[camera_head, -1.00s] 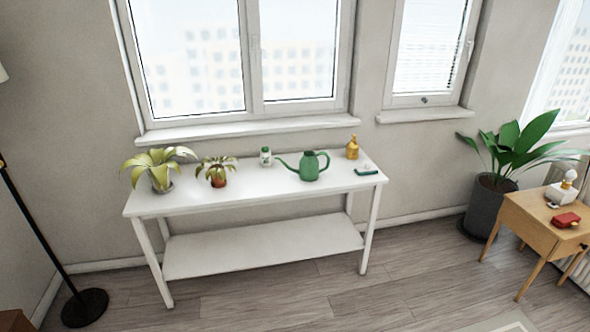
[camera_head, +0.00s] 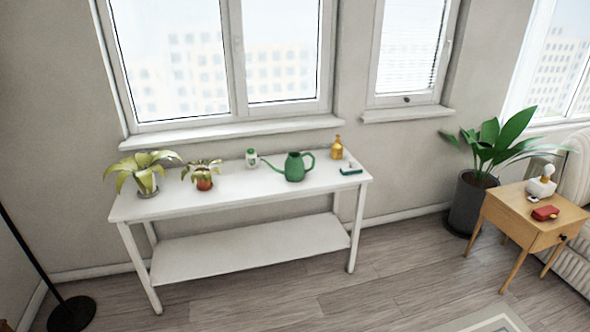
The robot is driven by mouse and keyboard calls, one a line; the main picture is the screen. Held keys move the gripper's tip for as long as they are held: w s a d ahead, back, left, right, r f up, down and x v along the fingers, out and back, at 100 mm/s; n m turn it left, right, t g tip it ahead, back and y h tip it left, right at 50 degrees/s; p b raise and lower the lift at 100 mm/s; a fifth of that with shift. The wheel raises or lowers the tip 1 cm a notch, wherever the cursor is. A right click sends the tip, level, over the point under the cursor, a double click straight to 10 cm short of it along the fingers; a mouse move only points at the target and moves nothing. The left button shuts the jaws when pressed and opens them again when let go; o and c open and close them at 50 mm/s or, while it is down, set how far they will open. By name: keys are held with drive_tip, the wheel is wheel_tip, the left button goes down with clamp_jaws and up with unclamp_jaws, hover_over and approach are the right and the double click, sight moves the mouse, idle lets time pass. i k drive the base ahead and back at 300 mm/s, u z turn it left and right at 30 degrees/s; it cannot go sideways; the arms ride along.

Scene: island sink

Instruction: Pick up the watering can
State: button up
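The green watering can (camera_head: 295,168) stands upright on the white table (camera_head: 225,204) under the window. Its spout points left and its handle is on the right. A small white and green bottle (camera_head: 251,158) stands just left of it, near the spout. A yellow bottle (camera_head: 337,148) stands to its right, with a small green and white item (camera_head: 351,171) in front of that bottle. My gripper is not in view.
Two potted plants, (camera_head: 146,174) and (camera_head: 203,175), stand on the table's left part. A black floor lamp base (camera_head: 72,312) is at lower left. A wooden side table (camera_head: 533,214) and a large potted plant (camera_head: 476,190) stand at right. The floor in front is clear.

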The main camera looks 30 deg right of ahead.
sight(294, 171)
drive_tip(key=z, duration=0.05)
drive_tip(key=i, duration=1)
drive_tip(key=u, duration=0.05)
